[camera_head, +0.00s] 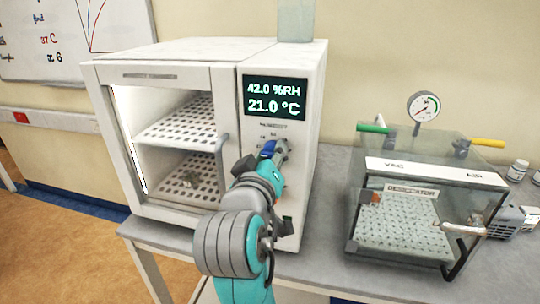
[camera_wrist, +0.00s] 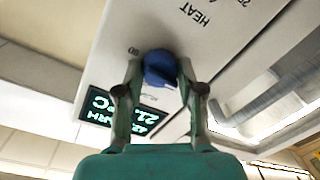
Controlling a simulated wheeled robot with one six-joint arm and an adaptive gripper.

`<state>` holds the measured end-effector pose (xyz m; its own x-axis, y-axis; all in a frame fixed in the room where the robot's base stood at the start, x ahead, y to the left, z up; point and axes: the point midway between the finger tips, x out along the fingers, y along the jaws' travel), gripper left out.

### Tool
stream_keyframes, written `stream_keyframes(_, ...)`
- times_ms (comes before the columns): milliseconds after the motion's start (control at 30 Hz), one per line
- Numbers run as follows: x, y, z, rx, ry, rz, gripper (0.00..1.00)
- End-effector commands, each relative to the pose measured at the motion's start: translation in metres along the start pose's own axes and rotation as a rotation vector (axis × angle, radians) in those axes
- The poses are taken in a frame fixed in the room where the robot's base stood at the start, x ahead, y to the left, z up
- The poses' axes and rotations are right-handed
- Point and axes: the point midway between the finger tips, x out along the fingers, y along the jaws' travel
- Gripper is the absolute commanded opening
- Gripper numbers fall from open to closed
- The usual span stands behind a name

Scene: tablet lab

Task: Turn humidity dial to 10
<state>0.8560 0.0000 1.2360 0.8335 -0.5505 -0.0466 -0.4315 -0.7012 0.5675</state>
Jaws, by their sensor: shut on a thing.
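The humidity dial (camera_wrist: 160,68) is a round blue knob on the white front panel of the climate chamber (camera_head: 300,62). My gripper (camera_wrist: 159,74) is shut on the dial, with one finger on each side of it in the wrist view. In the head view my gripper (camera_head: 275,153) reaches the panel below the printed scale and hides most of the dial. The display (camera_head: 275,98) reads 42.0 %RH and 21.0 °C. The dial's pointer cannot be made out.
The chamber's glass door (camera_head: 170,120) is left of the panel, with perforated shelves behind it. A clear vacuum desiccator (camera_head: 405,215) with a gauge (camera_head: 423,106) stands right on the grey bench (camera_head: 330,235). Small white bottles (camera_head: 518,169) stand at far right.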

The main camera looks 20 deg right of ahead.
Motion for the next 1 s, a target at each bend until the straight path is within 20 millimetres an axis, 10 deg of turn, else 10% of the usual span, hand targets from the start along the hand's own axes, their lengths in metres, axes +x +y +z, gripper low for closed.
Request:
stream_keyframes(33,0.0,0.0,0.0,0.0,0.0,0.0,0.03)
stream_keyframes(67,0.0,0.0,0.0,0.0,0.001,0.0,0.45)
stream_keyframes(133,0.0,0.0,0.0,0.0,0.001,0.0,0.63)
stream_keyframes(567,-0.007,-0.001,-0.001,0.0,0.002,-0.002,0.63)
stream_keyframes(1000,-0.084,-0.001,-0.001,0.0,0.003,-0.004,0.63)
